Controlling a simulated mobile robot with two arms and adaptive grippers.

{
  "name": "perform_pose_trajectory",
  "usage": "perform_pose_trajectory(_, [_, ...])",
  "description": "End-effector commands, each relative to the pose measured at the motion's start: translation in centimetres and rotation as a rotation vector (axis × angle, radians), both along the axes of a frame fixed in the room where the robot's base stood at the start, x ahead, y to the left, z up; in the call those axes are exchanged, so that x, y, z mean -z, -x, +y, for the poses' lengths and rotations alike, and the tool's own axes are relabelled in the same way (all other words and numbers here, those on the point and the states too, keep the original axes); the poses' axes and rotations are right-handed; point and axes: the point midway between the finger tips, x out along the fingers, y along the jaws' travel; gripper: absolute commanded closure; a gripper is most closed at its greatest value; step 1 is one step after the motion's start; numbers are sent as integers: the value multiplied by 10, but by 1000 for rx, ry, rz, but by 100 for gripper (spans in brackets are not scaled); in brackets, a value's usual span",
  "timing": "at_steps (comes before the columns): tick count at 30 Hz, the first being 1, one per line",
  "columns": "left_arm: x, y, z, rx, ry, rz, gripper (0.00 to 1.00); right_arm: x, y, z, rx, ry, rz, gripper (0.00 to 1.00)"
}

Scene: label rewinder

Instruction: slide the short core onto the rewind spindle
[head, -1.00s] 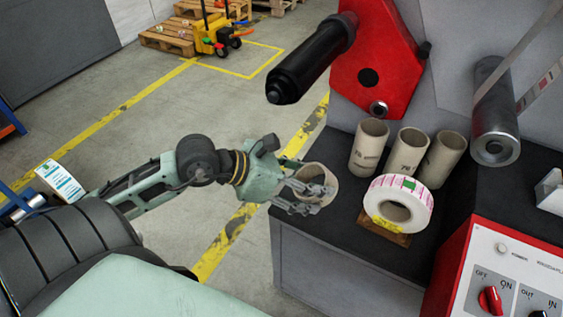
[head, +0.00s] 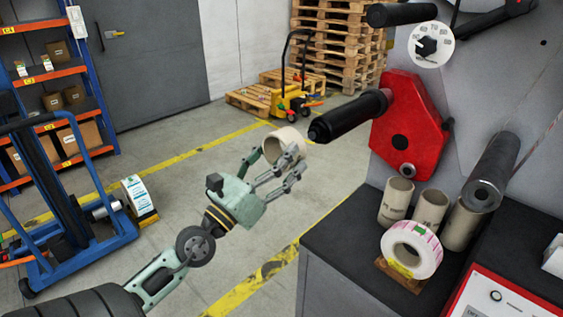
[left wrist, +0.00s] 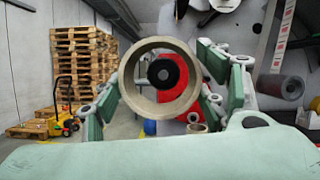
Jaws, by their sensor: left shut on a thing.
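My left gripper (head: 273,168) is shut on the short core (head: 285,146), a beige cardboard ring, and holds it in the air. In the left wrist view the core (left wrist: 137,92) is between the fingers, its bore facing the camera. The rewind spindle (head: 348,116) is a black shaft with a narrower tip, sticking out to the left from a red plate (head: 410,135). The core is just left of the spindle's tip, apart from it or nearly touching; I cannot tell which. Through the bore, the spindle's dark round end (left wrist: 164,71) shows a little above and right of centre. My right gripper is not in view.
Several cardboard cores (head: 396,200) stand on the dark cabinet top (head: 345,222) below the spindle. A white and pink label roll (head: 411,249) sits on a wooden block there. A grey roller (head: 492,172) is at the right.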

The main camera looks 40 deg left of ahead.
Motion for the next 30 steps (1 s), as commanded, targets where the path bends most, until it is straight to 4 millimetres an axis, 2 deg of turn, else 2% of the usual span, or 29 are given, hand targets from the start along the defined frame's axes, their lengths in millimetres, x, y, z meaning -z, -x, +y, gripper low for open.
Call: perform_pose_trajectory(30, [-1,-61,-6,2,0,1,60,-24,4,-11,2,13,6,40])
